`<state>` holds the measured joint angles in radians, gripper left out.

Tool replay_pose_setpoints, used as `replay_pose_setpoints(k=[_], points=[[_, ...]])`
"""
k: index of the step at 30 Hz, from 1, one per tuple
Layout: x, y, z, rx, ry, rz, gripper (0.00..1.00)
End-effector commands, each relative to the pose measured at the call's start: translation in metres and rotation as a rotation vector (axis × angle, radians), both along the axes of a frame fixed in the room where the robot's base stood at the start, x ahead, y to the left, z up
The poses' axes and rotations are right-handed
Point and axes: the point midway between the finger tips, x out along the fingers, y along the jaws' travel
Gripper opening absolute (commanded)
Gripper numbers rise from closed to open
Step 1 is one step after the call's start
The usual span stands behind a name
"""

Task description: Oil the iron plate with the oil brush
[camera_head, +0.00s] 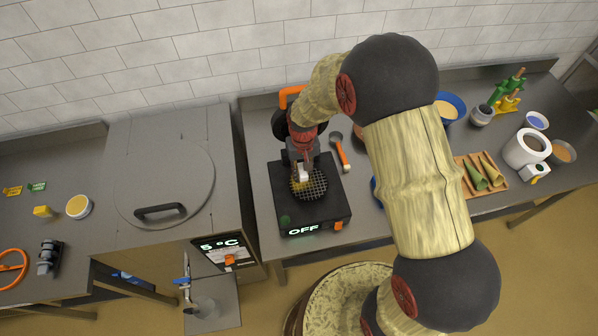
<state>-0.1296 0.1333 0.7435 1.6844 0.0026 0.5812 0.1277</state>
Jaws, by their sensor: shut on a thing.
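The waffle iron (334,206) is a black box on the steel counter with an "OFF" display on its front. Its round gridded plate (316,186) is exposed on top. My gripper (301,170) points down over the back left of the plate. It is shut on a small pale thing (302,178), likely the oil brush, mostly hidden by the fingers. The pale end is at or just above the plate; I cannot tell whether it touches.
A spoon with an orange handle (341,152) lies right of the iron. A lidded steel well (166,186) showing 5 °C stands left. A wooden cone tray (466,170), a white pot (526,147) and bowls are at the right. My arm hides the counter's middle.

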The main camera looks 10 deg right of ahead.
Motion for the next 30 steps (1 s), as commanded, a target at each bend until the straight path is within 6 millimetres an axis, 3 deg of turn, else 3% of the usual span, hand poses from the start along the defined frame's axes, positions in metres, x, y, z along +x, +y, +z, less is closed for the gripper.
replay_pose_setpoints(k=[8,22,30], points=[[0.000,-0.002,0.000,0.000,-0.001,0.000,0.00],[0.001,-0.028,-0.001,0.000,-0.002,-0.001,0.00],[0.001,-0.032,-0.001,0.000,-0.001,0.000,0.00]])
